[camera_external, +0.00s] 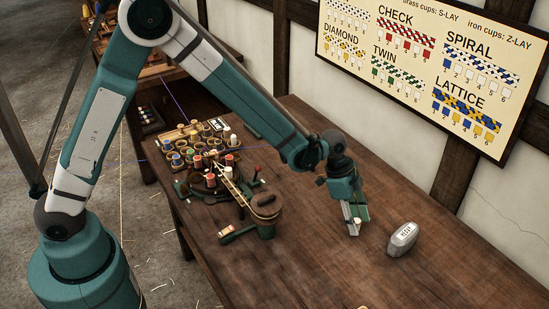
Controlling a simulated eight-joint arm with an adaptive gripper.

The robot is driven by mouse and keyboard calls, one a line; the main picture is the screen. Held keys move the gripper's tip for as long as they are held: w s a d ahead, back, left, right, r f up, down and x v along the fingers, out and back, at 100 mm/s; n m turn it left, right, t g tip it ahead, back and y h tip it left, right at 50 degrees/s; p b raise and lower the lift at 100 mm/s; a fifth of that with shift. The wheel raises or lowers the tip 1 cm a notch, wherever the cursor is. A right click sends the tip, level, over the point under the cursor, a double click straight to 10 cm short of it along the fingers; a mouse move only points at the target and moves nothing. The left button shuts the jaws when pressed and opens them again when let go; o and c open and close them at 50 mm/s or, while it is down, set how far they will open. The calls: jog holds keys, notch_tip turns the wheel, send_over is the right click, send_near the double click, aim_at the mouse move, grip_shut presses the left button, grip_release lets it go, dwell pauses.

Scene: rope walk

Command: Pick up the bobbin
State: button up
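My gripper (355,226) points down low over the right half of the wooden table, apart from the braiding stand. A small pale thing (358,222) shows at its fingertips; it is too small to tell whether it is a bobbin or part of a finger, or whether the fingers are closed on it. Several bobbins with red, white, green and blue thread stand at the table's left side.
A grey weight-like block (403,238) with lettering lies right of my gripper. A dark-lidded round container (266,207) stands left of it, beside a pale slanted bar (232,185). The table's front (300,275) is mostly clear. A pattern board hangs on the wall behind.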

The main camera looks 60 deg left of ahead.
aim_at(356, 220)
jog(key=c, duration=0.9)
jog(key=shift+r+p, duration=0.75)
jog(key=shift+r, duration=4.25)
